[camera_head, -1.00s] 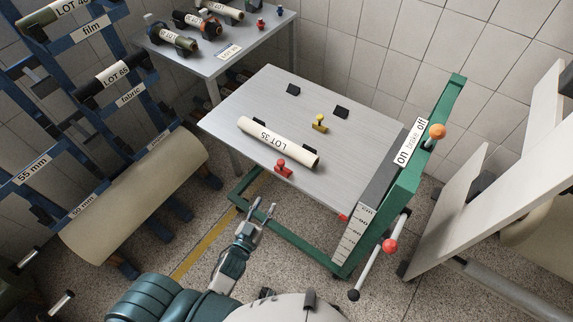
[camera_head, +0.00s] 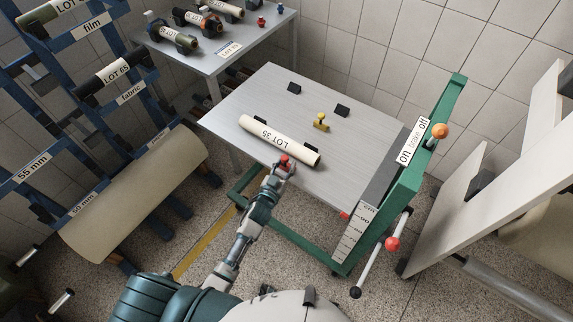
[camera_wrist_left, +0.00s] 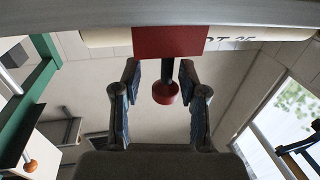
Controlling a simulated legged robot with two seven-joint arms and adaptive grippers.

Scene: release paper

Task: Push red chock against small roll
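The small cream roll (camera_head: 263,133), labelled LOT 35, lies diagonally on the grey table; its edge also shows in the wrist view (camera_wrist_left: 105,38). The red chock (camera_head: 285,159) is at the roll's near side, towards its right end, mostly hidden by my left gripper. In the wrist view the chock's red block (camera_wrist_left: 168,42) overlaps the roll; I cannot tell if they touch. My left gripper (camera_head: 281,168) is at the chock. Its fingers (camera_wrist_left: 164,100) are apart, with the chock's round red knob between them and gaps on both sides. My right gripper is not in view.
A green frame (camera_head: 400,195) with a brake lever (camera_head: 439,131) borders the right side. A rack with a large roll (camera_head: 135,195) stands left.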

